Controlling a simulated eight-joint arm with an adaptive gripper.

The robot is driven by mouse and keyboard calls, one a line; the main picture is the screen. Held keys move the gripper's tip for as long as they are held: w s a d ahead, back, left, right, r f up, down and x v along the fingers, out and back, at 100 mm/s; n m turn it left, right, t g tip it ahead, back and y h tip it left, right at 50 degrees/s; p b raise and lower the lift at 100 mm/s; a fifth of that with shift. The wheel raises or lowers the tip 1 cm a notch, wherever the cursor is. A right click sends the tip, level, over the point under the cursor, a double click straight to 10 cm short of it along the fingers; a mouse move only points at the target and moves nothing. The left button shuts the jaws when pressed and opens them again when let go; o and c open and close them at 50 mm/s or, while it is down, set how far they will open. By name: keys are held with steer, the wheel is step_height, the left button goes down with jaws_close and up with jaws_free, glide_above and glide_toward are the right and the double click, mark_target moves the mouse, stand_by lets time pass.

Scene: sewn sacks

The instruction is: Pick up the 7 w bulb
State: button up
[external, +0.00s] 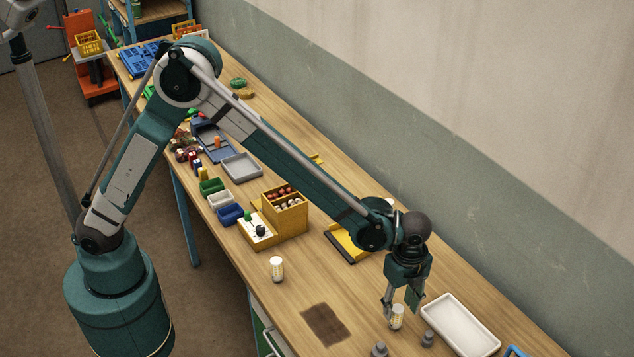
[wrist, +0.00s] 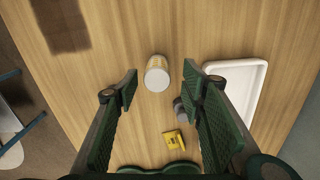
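A white bulb-like cylinder with a yellowish patterned side (external: 397,317) stands on the table under my gripper (external: 400,306). In the wrist view the same cylinder (wrist: 157,75) shows its pale round top, just beyond and between the fingertips. My gripper (wrist: 160,86) is open and empty, with a finger on each side and a gap to the cylinder. A similar cylinder (external: 277,269) stands farther left near the table's front edge. I cannot read a wattage on either, so I cannot tell which is the 7 w bulb.
A white tray (external: 461,323) lies right of my gripper. Small grey pieces (external: 380,349) (external: 428,339) stand close by. A dark patch (external: 326,324) marks the table. A yellow bin box (external: 285,212) stands farther left.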

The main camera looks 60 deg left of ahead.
mark_target(396, 317)
steer(key=shift+f, duration=0.2)
steer(key=shift+s+a+f, duration=0.1)
steer(key=shift+f, duration=1.2)
steer(key=shift+s+a+f, duration=0.1)
steer(key=shift+f, duration=1.15)
steer(key=c, duration=1)
